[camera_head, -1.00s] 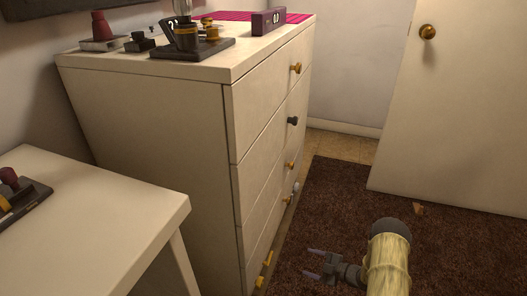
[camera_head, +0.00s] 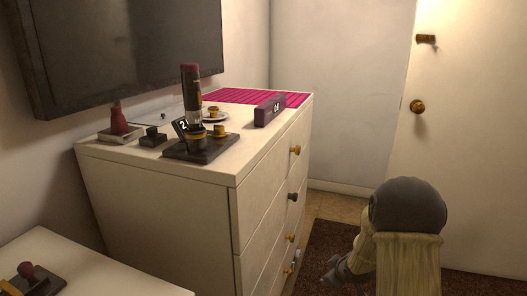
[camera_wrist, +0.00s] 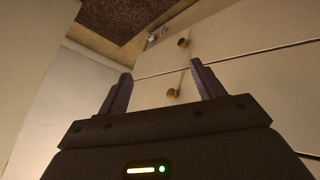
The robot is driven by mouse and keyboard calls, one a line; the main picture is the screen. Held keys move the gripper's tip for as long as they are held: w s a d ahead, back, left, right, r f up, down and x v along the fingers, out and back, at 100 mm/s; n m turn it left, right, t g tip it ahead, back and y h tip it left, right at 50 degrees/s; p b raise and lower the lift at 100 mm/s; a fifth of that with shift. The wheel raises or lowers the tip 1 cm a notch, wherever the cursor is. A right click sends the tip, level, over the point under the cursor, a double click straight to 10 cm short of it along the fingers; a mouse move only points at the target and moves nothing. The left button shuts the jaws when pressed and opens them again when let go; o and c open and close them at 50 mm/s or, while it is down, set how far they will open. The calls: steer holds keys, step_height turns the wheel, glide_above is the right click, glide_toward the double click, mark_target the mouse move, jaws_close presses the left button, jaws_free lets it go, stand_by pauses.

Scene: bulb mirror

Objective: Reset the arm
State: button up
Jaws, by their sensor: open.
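My gripper shows in the wrist view (camera_wrist: 162,92), its two fingers spread wide with nothing between them. The white dresser's drawer fronts, with two brass knobs, lie beyond the fingers. In the head view my arm is at the lower right, and the dark wrist part (camera_head: 342,272) is low in front of the dresser's right side; the fingertips are hard to make out there. The dresser (camera_head: 160,200) stands at the middle left.
On the dresser are a dark tray (camera_head: 202,150) with a tall cylinder (camera_head: 191,95), a red-topped item (camera_head: 119,121), a purple box (camera_head: 270,110) and a pink mat (camera_head: 225,96). A white table (camera_head: 100,275) is at lower left. A door (camera_head: 470,150) stands right, beyond a brown rug (camera_head: 335,236).

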steer(key=s+a+r+m+g+p, duration=0.35)
steer(key=s+r, duration=0.45)
steer(key=s, duration=0.4)
steer(key=s+a+r+m+g+p, duration=0.2)
steer(key=s+a+r+m, duration=0.15)
steer(key=s+r, duration=0.7)
step_height(320, 180, up, 35)
steer(key=s+p, duration=0.2)
steer(key=p, duration=3.5)
steer(key=shift+d+m+h+p, duration=0.2)
steer(key=shift+m+h+p, duration=0.1)
steer(key=shift+m, duration=0.1)
steer(key=shift+f+t, duration=0.2)
steer(key=shift+t, duration=0.05)
